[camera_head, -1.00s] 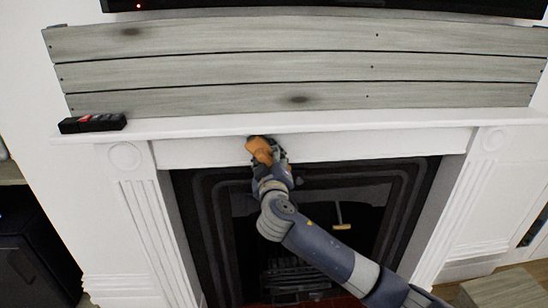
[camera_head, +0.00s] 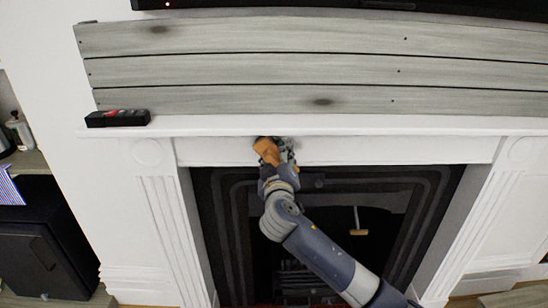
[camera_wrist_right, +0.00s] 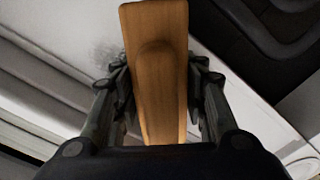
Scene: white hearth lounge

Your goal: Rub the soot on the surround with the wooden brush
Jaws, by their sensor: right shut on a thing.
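The wooden brush (camera_head: 267,151) is orange-brown and is held in my right gripper (camera_head: 276,158) against or just in front of the white fireplace surround (camera_head: 380,149), under the mantel shelf. In the right wrist view the brush (camera_wrist_right: 157,75) stands between the two dark fingers of the gripper (camera_wrist_right: 158,88), which are shut on its sides. A grey soot smudge (camera_wrist_right: 107,54) shows on the white surround, left of the brush. In the head view the brush and gripper hide most of the soot. Whether the bristles touch the surround cannot be told. My left gripper is out of view.
A black box-like object with red on top (camera_head: 118,118) lies at the mantel shelf's (camera_head: 400,125) left end. The dark fireplace insert (camera_head: 225,215) opens below. A black cabinet (camera_head: 45,245) stands at the left. The surround right of my gripper is clear.

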